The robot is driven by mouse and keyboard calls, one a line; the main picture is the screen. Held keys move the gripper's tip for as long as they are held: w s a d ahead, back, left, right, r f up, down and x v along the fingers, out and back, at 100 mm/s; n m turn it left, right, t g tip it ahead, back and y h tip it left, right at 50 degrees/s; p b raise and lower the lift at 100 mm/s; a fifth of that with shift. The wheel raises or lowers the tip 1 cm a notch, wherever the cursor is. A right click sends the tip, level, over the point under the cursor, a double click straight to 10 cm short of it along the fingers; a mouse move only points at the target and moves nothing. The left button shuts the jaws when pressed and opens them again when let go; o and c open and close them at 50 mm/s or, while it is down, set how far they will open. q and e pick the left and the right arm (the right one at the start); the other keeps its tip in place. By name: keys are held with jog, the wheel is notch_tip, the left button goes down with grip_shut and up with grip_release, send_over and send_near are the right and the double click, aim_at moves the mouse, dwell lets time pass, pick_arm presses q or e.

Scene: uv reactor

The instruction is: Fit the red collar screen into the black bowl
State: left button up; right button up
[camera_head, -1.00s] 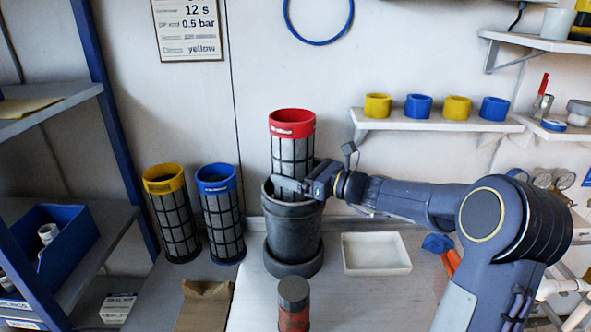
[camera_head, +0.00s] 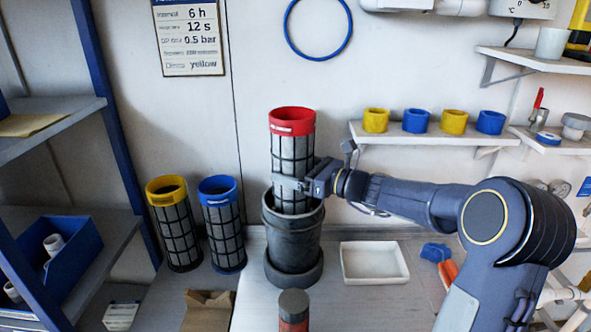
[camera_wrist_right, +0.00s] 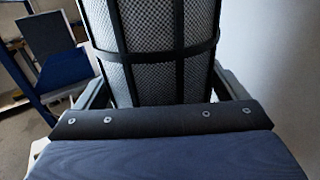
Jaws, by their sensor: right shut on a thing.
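The red collar screen (camera_head: 293,153), a tall grey mesh cylinder with a black grid and red top, stands upright over the black bowl (camera_head: 292,240). Its lower end is at the bowl's mouth; the front rim hides how deep it reaches. My right gripper (camera_head: 290,183) is shut on the screen's side below the collar, just above the bowl's rim. The right wrist view shows the mesh (camera_wrist_right: 163,50) close up between the fingers. The bowl stands upright on the bench. My left gripper is not in view.
A yellow-collared screen (camera_head: 174,225) and a blue-collared screen (camera_head: 222,225) stand left of the bowl. A white tray (camera_head: 375,279) lies to its right. A dark-capped container (camera_head: 293,305) stands in front. A wall shelf (camera_head: 430,139) holds yellow and blue rings.

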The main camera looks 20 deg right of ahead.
aim_at(295, 149)
jog(key=shift+r+p, duration=1.9)
jog(key=shift+r, duration=0.65)
notch_tip(295, 149, down, 9)
jog(key=b, duration=0.8)
jog(key=shift+f, duration=0.2)
dwell(2.7)
jog(key=o, duration=0.9)
jog(key=shift+s+f, duration=0.1)
jog(key=b+v, duration=0.1)
jog(key=v, duration=0.6)
jog(key=shift+s+d, duration=0.25)
jog(key=shift+s, duration=0.05)
